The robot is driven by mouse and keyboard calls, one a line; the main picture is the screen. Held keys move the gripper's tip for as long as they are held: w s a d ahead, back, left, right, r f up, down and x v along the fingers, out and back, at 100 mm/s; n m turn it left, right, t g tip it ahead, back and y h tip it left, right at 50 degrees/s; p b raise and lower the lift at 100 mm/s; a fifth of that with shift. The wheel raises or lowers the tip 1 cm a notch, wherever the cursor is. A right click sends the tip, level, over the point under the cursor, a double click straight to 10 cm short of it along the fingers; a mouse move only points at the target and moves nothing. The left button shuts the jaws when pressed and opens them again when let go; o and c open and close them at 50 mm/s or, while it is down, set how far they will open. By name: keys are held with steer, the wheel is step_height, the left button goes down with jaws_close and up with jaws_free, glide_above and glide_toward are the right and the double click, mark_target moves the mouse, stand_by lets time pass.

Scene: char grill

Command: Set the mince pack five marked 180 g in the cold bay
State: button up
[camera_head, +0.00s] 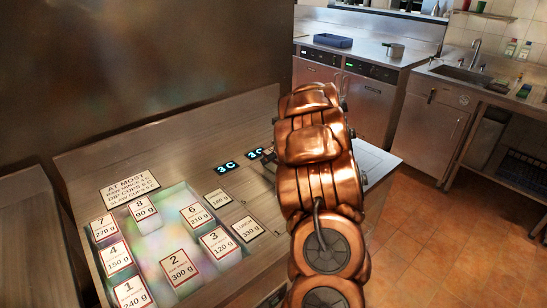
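A small card reading 180 g (217,199) lies on the steel counter, right of the number 6 card. I see no number five on it, and cannot tell whether it is the pack itself or a label. Red-bordered cards numbered 1, 2, 3, 4, 6, 7 and 8, with other weights, stand in and around a pale, shimmering recess (150,245). Two dark displays with cyan characters, the left one (227,167) reading 3 C, sit behind. I cannot tell which area is the cold bay. My copper arm covers the counter's right part; my gripper is not visible.
A sign starting AT MOST (130,188) stands at the recess's back left. A card marked 330 g (248,229) lies right of number 3. A dark wall rises behind. A blue tray (333,40) and a pot (394,50) stand on the far counter. The tiled floor at right is clear.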

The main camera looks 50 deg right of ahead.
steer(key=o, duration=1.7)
